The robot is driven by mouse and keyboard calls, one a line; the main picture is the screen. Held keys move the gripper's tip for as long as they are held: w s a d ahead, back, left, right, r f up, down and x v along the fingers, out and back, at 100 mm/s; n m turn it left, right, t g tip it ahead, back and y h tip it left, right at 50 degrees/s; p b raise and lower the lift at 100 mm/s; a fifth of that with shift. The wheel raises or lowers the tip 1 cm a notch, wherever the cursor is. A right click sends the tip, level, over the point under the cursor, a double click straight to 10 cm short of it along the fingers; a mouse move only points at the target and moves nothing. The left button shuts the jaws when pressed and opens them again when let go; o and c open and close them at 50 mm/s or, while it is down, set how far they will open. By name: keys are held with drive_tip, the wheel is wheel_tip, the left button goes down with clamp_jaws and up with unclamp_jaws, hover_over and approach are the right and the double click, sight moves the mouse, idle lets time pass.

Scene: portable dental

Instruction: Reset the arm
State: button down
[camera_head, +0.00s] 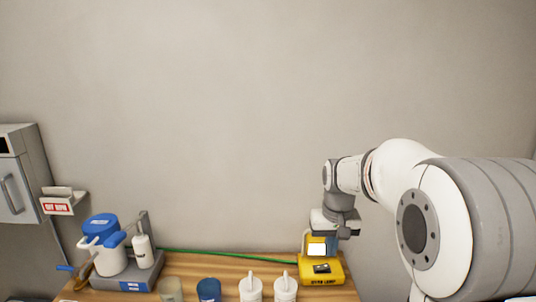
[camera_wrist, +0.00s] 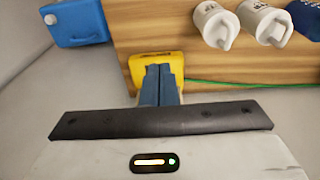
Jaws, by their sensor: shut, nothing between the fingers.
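My arm reaches in from the right in the head view. My gripper (camera_head: 320,250) points down over the yellow device (camera_head: 324,279) at the right end of the wooden table. In the wrist view my gripper (camera_wrist: 158,70) shows two blue fingers side by side, shut with nothing between them. The yellow device (camera_wrist: 143,63) shows behind the fingertips, which hide part of it. Whether the fingers touch it is hard to tell.
Two white lidded containers (camera_head: 250,289) (camera_head: 285,288), a dark blue cup (camera_head: 209,290) and a pale cup (camera_head: 171,289) stand along the front of the table (camera_head: 215,264). A pump-like unit (camera_head: 128,277) stands left. A green cord (camera_head: 215,252) runs along the back. A blue box (camera_wrist: 76,22) shows in the wrist view.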

drive_tip(key=s+t, duration=0.2)
drive_tip(key=s, duration=2.1)
drive_tip(key=shift+a, duration=0.35)
